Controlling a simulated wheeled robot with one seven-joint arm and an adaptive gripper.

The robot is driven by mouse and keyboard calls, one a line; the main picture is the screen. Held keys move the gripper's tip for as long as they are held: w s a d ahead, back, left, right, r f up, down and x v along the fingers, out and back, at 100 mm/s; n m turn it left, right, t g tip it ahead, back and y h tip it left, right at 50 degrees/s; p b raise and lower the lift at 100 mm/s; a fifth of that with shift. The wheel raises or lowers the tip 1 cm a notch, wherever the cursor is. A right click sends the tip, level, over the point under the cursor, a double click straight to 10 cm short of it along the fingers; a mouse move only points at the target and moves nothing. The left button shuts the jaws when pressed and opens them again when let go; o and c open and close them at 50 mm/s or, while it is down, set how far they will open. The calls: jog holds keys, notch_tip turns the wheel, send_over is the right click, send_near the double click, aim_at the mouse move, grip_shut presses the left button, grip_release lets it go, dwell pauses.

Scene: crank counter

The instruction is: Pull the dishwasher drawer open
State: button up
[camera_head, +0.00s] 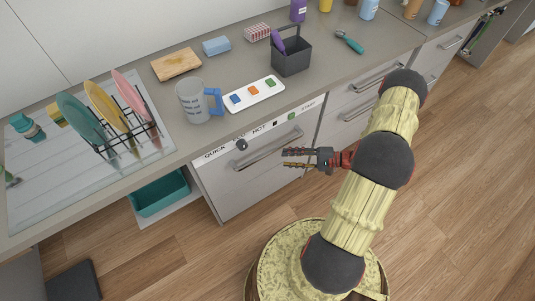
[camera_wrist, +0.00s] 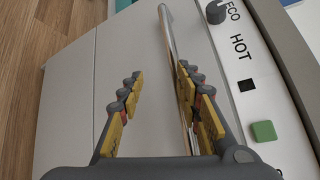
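The dishwasher drawer (camera_head: 247,188) has a pale grey front set under the counter, and it looks shut. Its long metal bar handle (camera_head: 268,149) runs below the control strip. My gripper (camera_head: 284,158) is in front of the drawer, near the right part of the handle. In the wrist view the gripper (camera_wrist: 157,80) is open, with its two fingers apart. The handle (camera_wrist: 171,50) runs lengthwise close to the right finger, which hides part of it. I cannot tell whether finger and handle touch. The drawer front (camera_wrist: 125,50) fills the space behind the fingers.
The control strip has a dark knob (camera_head: 242,145) and a green button (camera_wrist: 264,131). A mug (camera_head: 194,101), a white tray (camera_head: 262,97) and a dark caddy (camera_head: 291,58) stand on the counter above. A teal bin (camera_head: 160,195) is at left. The wooden floor before the drawer is partly clear.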

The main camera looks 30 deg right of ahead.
aim_at(272, 151)
jog(key=shift+w+a+r+n+t+b, duration=0.15)
jog(key=shift+w+a+n+b, duration=0.2)
jog(key=shift+w+a, duration=0.65)
jog(key=shift+w+a+n+t+b, duration=0.25)
jog(key=shift+w+a+n, duration=0.3)
jog(key=shift+w, duration=0.7)
jog(key=shift+w+a+r+n+t+b, duration=0.1)
jog(key=shift+w+a+n+b, duration=0.2)
jog(key=shift+w+a, duration=0.7)
jog(key=shift+w+d, duration=0.1)
jog(key=shift+d, duration=0.05)
jog(key=shift+c, duration=1)
grip_shut()
